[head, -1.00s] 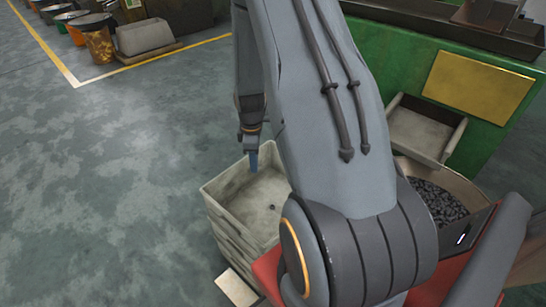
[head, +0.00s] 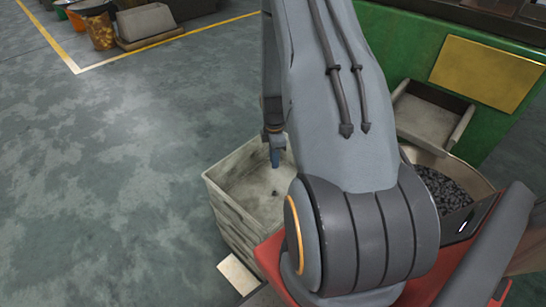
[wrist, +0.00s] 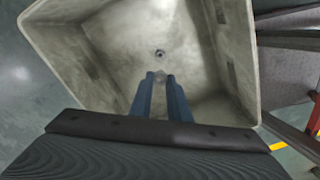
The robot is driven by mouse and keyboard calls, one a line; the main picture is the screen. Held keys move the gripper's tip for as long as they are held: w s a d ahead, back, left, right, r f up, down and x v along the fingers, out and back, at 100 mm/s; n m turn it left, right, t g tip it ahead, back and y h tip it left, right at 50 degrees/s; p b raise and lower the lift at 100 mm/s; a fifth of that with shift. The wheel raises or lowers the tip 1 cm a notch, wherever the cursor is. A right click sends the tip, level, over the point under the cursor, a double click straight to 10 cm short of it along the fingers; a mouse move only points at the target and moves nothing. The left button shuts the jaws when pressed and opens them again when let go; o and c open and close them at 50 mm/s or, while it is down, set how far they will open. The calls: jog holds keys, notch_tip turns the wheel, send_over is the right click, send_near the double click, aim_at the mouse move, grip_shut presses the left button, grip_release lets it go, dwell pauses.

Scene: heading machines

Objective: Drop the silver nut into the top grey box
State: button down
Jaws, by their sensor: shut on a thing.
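The top grey box (head: 232,212) is an open, worn bin on top of a stack, left of my arm in the head view. In the wrist view the box (wrist: 85,62) fills most of the picture, with its floor below my fingers. My gripper (head: 276,163) has blue fingers and hangs over the box opening. In the wrist view my gripper (wrist: 160,76) is shut on a small silver nut (wrist: 160,77), which shows faintly between the fingertips. A small dark ring-shaped part (wrist: 160,54) lies on the box floor just beyond the fingertips.
A green machine (head: 475,110) with a grey tray (head: 428,118) stands at the right. A container of dark small parts (head: 447,200) is below that tray. Open floor (head: 110,170) lies to the left, with bins and a yellow line far back.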

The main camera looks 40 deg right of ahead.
jog(key=shift+f, duration=0.5)
jog(key=c, duration=1.6)
grip_release()
jog(key=shift+r, duration=0.1)
notch_tip(320, 180, up, 8)
jog(key=shift+f, duration=0.15)
